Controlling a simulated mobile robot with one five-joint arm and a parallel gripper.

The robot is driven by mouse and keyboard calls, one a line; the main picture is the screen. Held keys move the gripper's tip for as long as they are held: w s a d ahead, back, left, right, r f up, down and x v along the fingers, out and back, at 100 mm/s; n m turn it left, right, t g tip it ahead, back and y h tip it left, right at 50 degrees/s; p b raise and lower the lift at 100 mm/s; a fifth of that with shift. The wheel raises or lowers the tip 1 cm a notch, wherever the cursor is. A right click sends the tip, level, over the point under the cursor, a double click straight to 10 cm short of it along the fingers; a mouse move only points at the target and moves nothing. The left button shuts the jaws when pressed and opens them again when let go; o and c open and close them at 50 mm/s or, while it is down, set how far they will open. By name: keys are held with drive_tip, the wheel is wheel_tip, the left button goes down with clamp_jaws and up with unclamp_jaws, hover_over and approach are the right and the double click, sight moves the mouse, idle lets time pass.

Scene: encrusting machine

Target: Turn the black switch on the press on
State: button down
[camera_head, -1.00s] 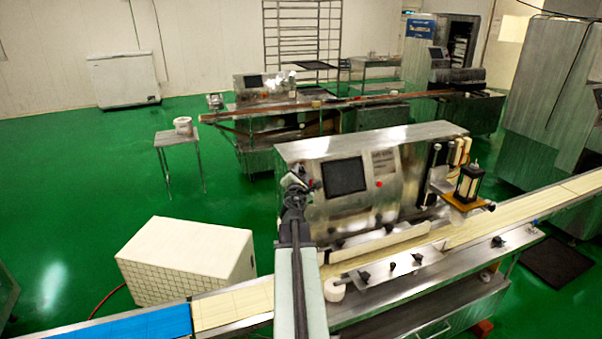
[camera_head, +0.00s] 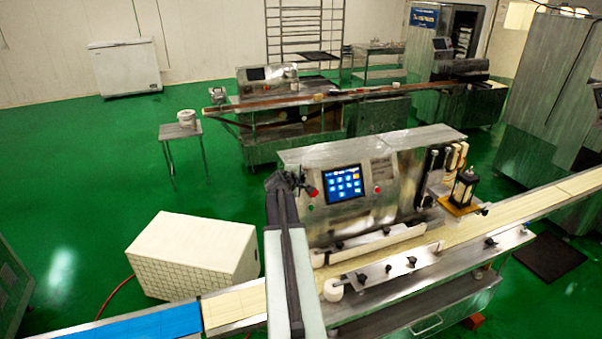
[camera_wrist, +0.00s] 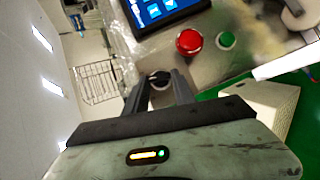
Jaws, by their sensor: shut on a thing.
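The press (camera_head: 405,190) is a steel machine over a conveyor, with a lit blue touch screen (camera_head: 343,184) that also shows in the wrist view (camera_wrist: 152,10). The black round switch (camera_wrist: 158,77) sits on its grey panel, in the wrist view, between my fingertips. My gripper (camera_wrist: 159,87) is shut on the switch. In the head view my gripper (camera_head: 290,181) is at the upper left of the press front, and I cannot make out the switch there.
A red button (camera_wrist: 189,42) and a green button (camera_wrist: 227,40) sit close to the switch. The conveyor (camera_head: 480,230) runs along the front of the press. A white box (camera_head: 190,255) stands on the floor at left.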

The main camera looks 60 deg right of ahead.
drive_tip(key=m+y+p, duration=0.1)
drive_tip(key=p, duration=0.1)
drive_tip(key=r+m+y+p, duration=0.1)
drive_tip(key=m+p, duration=0.1)
drive_tip(key=shift+d+g, duration=0.2)
drive_tip(key=shift+g, duration=0.1)
drive_tip(key=shift+f+m+y+p, duration=0.1)
drive_tip(key=shift+m+y+p, duration=0.75)
drive_tip(key=shift+m, duration=0.25)
drive_tip(key=shift+f, duration=0.1)
drive_tip(key=c, duration=1.3)
unclamp_jaws()
drive_tip(key=p+v, duration=0.6)
drive_tip(key=v, duration=0.2)
drive_tip(key=shift+d, duration=0.1)
